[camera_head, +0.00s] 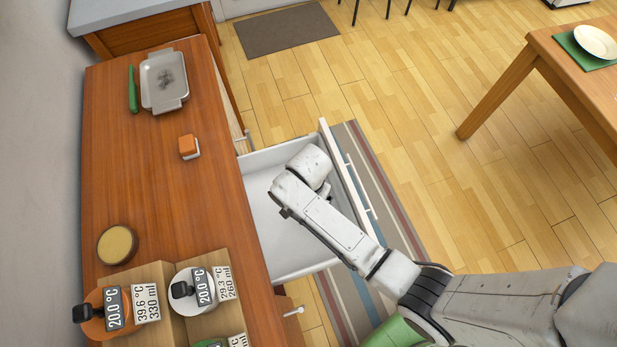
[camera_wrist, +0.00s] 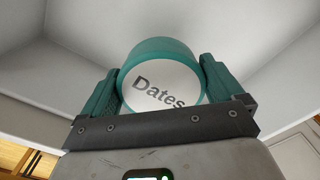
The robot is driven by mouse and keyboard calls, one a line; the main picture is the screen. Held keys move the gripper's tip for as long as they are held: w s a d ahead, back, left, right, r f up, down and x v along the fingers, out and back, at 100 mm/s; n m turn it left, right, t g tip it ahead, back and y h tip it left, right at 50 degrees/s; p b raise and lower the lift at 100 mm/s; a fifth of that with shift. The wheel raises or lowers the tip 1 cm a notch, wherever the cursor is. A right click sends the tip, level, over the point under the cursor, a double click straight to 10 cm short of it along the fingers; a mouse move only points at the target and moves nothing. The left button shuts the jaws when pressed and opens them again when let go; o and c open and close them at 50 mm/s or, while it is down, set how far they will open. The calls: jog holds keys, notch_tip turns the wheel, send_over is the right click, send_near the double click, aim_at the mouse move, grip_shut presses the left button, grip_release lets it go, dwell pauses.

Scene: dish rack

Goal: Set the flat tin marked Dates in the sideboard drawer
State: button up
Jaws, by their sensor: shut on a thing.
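The flat round tin marked Dates (camera_wrist: 165,88), teal with a white label face, is in the wrist view. My gripper (camera_wrist: 160,74) is shut on it, with one teal finger on each side. Pale drawer walls surround the tin in that view; whether it touches the drawer floor, I cannot tell. In the head view the white sideboard drawer (camera_head: 283,240) is pulled open, and my arm's end is over its interior. My gripper and the tin are hidden behind my arm there.
A dining table (camera_head: 560,75) stands at right.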

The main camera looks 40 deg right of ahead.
jog(key=shift+r+p, duration=0.15)
jog(key=shift+p, duration=0.15)
jog(key=shift+f+b, duration=1.8)
jog(key=shift+f, duration=0.8)
jog(key=shift+f, duration=0.15)
jog(key=shift+f+b, duration=0.4)
jog(key=shift+f, duration=0.2)
jog(key=shift+f, duration=0.25)
jog(key=o, duration=0.8)
jog(key=shift+r, duration=0.1)
notch_tip(320, 180, up, 11)
jog(key=shift+f+p, duration=0.15)
jog(key=shift+p, duration=0.25)
